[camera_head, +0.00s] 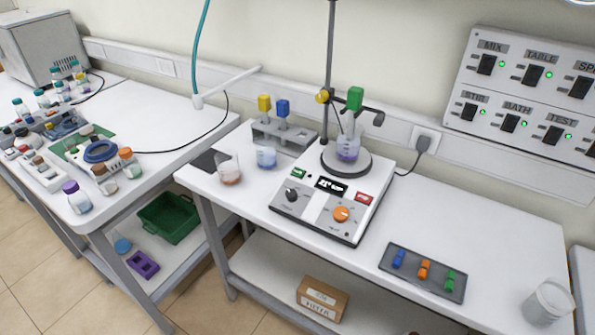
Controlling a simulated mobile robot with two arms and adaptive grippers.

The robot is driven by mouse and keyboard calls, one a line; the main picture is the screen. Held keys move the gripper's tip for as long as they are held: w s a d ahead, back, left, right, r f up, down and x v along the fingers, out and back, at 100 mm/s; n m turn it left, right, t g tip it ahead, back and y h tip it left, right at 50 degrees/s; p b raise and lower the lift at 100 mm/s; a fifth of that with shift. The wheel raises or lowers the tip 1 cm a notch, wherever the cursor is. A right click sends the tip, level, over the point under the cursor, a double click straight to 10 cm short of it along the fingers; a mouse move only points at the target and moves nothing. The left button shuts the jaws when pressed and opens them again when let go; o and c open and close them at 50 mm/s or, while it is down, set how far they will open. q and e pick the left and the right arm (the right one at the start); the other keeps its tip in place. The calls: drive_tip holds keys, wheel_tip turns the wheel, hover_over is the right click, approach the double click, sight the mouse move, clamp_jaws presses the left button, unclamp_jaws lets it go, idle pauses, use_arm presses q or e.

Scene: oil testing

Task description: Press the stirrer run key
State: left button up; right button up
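The stirrer (315,225) is a white box with a grey front panel on the right-hand bench. A small green key (298,174) sits at the panel's upper left and a red key (363,198) at its upper right; their lettering is too small to read. Between them is a dark display (331,186). Below are a black knob (291,195) and an orange knob (341,214). A beaker (347,150) with purplish liquid stands on the stirrer's round grey plate (346,168). Neither of my grippers is in view.
A dark tray (425,272) with coloured pieces lies right. The bench at far right is mostly clear.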

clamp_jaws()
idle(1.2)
